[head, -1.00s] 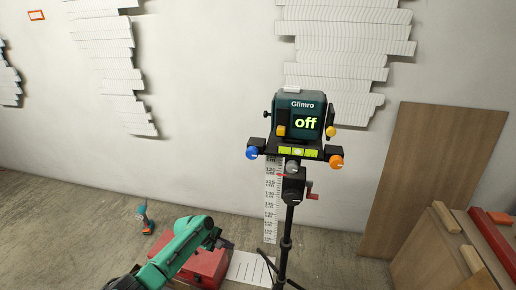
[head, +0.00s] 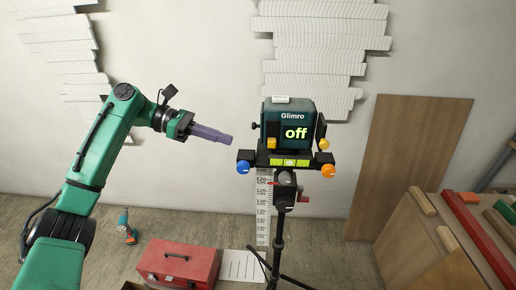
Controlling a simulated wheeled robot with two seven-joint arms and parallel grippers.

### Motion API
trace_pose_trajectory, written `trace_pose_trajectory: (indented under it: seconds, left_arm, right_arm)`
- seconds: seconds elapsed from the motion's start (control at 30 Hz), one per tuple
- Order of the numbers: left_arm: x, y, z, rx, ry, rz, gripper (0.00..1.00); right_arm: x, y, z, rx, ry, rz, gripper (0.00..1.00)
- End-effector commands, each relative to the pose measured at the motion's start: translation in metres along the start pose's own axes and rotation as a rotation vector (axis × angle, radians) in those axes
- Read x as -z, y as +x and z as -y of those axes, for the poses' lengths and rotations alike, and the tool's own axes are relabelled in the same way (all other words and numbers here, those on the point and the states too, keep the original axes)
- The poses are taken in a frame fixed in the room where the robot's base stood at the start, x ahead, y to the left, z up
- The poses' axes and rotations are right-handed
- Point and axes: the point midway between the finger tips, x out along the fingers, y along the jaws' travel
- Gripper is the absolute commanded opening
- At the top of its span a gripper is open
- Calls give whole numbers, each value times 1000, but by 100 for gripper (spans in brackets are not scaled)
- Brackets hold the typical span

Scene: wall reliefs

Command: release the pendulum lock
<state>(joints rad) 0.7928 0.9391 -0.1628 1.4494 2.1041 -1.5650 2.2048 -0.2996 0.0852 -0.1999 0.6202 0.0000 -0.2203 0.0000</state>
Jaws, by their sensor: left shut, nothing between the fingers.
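A dark teal laser level (head: 294,108) marked "Glimro" stands on a tripod in the middle of the head view, its screen reading "off". A yellow slider-like part (head: 272,143) sits on its front left. A yellow knob (head: 324,144) hangs at its right side. I cannot tell for certain which part is the pendulum lock. Blue (head: 243,167) and orange (head: 327,171) knobs flank the base below, with green bubble vials (head: 290,162) between them. My left gripper (head: 230,139) is shut and empty, left of the level and apart from it. My right gripper is out of view.
The tripod (head: 280,230) has a red crank handle (head: 303,199) under its head. A red toolbox (head: 178,264) and a drill (head: 127,226) are on the floor. A wooden board (head: 408,160) leans on the wall at right, behind stacked timber. The air left of the level is free.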

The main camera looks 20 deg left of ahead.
Motion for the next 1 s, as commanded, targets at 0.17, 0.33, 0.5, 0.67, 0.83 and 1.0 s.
trace_pose_trajectory:
  seconds: [0.17,0.33,0.5,0.67,0.83,1.0]
  left_arm:
    - [0,6,0,1,-1,0,0]
    - [-2,34,0,3,-1,-1,0]
    - [-3,70,0,3,-1,1,0]
    - [-1,93,0,0,0,1,0]
    - [1,101,-1,-2,0,1,0]
    - [1,101,-1,-2,0,1,0]
  right_arm:
    - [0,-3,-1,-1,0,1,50]
    - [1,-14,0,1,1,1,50]
    - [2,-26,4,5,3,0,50]
    - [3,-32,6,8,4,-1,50]
    - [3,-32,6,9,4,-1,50]
    - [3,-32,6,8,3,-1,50]
